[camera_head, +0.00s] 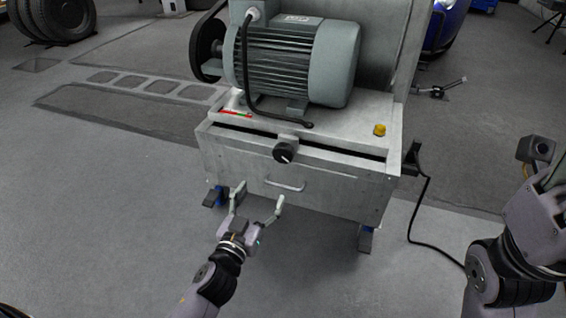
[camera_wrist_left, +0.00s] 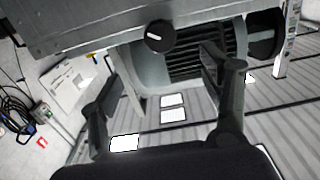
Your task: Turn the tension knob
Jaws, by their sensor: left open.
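The tension knob (camera_head: 287,152) is a round black knob with a white pointer line on the front of the grey dynamometer cabinet (camera_head: 330,190). The knob also shows near the top middle of the left wrist view (camera_wrist_left: 161,36), with its pointer line roughly level there. My left gripper (camera_head: 260,196) is open and empty, below and slightly left of the knob in the head view, apart from it. Its two fingers also show spread in the left wrist view (camera_wrist_left: 165,85).
A grey motor (camera_head: 300,60) sits on the cabinet, with a red-green strip (camera_head: 237,114) and a yellow button (camera_head: 380,130) near it. A drawer handle (camera_head: 285,186) sticks out below the knob. A black cable (camera_head: 425,215) runs down to the floor at right.

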